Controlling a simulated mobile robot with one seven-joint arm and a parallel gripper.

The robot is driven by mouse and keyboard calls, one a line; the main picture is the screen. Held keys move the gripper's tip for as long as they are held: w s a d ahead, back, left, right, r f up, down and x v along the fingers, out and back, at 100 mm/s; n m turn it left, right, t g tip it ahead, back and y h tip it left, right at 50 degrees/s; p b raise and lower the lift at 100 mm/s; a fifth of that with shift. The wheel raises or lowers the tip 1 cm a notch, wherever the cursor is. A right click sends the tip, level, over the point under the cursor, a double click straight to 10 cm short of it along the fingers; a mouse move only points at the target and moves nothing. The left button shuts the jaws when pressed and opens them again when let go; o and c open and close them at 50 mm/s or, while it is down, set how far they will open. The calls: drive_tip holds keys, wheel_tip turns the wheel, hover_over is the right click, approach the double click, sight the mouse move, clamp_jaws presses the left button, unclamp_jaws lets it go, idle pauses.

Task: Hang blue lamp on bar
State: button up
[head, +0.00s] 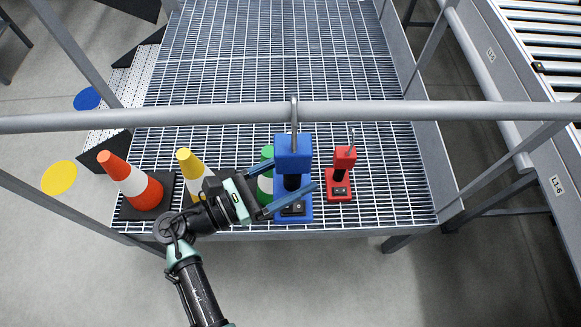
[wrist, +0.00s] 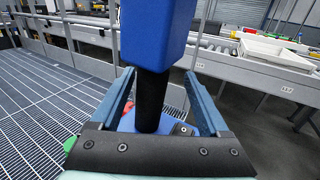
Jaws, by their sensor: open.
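The blue lamp (head: 293,153) has a blue head, a black stem, a blue base and a metal hook on top. In the head view its hook overlaps the grey bar (head: 420,111), reaching its upper edge; whether it bears on the bar I cannot tell. The lamp looks upright. My gripper (head: 296,172) is open, with its fingers on either side of the black stem. In the wrist view the stem (wrist: 151,100) stands between the spread fingers, below the blue head (wrist: 157,35). The hook is out of the wrist view.
A smaller red lamp (head: 341,172) stands close on the right. A green and white object (head: 266,170), a yellow striped cone (head: 190,170) and an orange striped cone (head: 130,182) stand on the left. The grating (head: 285,75) behind the bar is clear.

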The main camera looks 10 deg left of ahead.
drive_tip(key=b+v, duration=0.1)
drive_tip(key=v, duration=1.2)
drive_tip(key=shift+s, duration=0.15)
